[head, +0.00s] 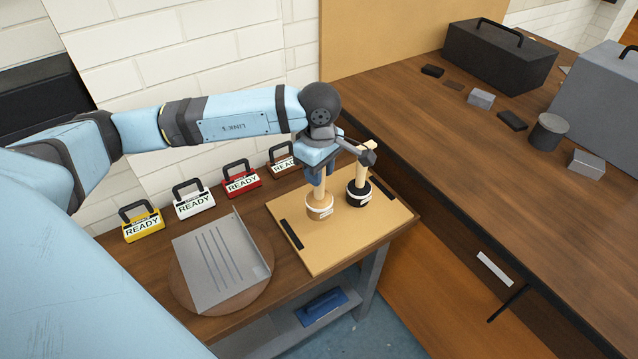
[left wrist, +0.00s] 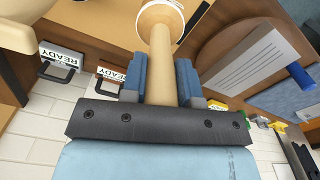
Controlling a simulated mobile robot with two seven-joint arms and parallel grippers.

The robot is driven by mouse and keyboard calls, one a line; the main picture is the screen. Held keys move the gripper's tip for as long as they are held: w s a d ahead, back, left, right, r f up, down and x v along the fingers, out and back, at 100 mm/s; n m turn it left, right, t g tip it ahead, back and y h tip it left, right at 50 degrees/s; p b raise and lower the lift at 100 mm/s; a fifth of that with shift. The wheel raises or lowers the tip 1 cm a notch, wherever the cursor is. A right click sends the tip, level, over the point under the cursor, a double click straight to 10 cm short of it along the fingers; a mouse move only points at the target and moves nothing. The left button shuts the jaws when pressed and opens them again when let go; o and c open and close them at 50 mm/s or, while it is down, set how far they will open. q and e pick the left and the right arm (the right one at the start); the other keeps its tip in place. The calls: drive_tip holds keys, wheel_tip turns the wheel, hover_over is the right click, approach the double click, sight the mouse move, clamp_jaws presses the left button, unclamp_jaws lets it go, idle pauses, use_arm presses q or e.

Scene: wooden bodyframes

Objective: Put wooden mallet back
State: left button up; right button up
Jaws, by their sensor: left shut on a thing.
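The wooden mallet has a pale, straight handle (left wrist: 160,75). At the handle's far end is a round cream piece with a white band, seen at the top of the left wrist view (left wrist: 160,16) and low over the tan board in the head view (head: 319,206). I cannot tell whether this piece is the mallet's head or a holder, or whether it touches the board. My left gripper (head: 318,180) points down, with its blue fingers (left wrist: 160,85) shut on the handle. The tan board (head: 312,255) lies on the small wooden bench. My right gripper is not in view.
A black-banded round piece (head: 358,192) with a wooden upright stands close right of the held handle. Black strips edge the board. A grey plate (head: 215,262) lies left, with several READY tags (head: 194,203) behind. The long counter (head: 455,130) rises at right.

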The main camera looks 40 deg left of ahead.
use_arm(q)
wheel_tip(320, 180, down, 4)
drive_tip(key=shift+f, duration=0.25)
drive_tip(key=shift+f, duration=0.25)
drive_tip(key=o, duration=1)
drive_tip(key=shift+r, duration=0.1)
drive_tip(key=shift+r, duration=0.1)
drive_tip(key=shift+r, duration=0.25)
wheel_tip(320, 180, up, 12)
drive_tip(key=shift+f, duration=0.15)
